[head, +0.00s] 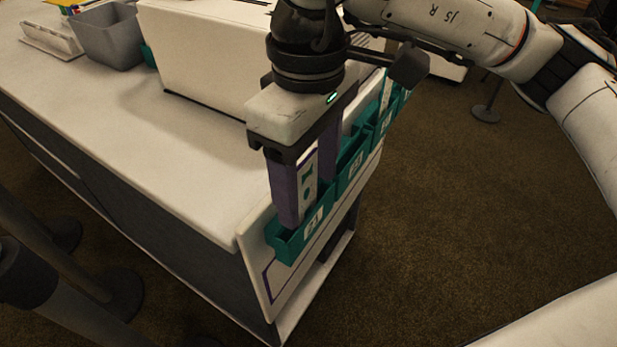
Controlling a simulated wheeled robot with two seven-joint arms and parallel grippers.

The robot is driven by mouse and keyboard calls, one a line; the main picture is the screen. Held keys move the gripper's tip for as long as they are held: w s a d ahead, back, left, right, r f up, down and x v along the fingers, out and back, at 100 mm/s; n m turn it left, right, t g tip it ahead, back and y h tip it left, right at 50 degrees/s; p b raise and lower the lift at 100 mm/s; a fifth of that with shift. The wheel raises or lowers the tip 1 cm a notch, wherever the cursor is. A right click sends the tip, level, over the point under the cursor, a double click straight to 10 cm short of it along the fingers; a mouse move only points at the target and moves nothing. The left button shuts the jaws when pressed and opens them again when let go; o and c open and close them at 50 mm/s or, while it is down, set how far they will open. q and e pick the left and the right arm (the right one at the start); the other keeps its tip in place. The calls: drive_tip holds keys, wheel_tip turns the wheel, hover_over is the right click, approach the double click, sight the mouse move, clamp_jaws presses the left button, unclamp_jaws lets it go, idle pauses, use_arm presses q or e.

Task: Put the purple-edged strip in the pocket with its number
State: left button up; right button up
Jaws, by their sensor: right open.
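The purple-edged strip (289,197) stands nearly upright with its lower end in the nearest teal pocket (290,246). It has a pale label with dark teal marks, too small to read surely. The pocket's white label carries a number that I cannot read with certainty. My right gripper (303,165) points down around the upper part of the strip, with its jaws open. My left gripper is not in view.
More teal pockets (354,172) run back along the counter's end. A large white box (200,55) stands on the white counter (120,120), with a grey bin (105,38) farther back. The counter's near left part is clear. Dark posts stand at lower left.

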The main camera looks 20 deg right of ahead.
wheel_tip(320, 180, up, 10)
drive_tip(key=p, duration=0.1)
drive_tip(key=shift+r+p, duration=0.15)
drive_tip(key=shift+p, duration=0.15)
idle(0.6)
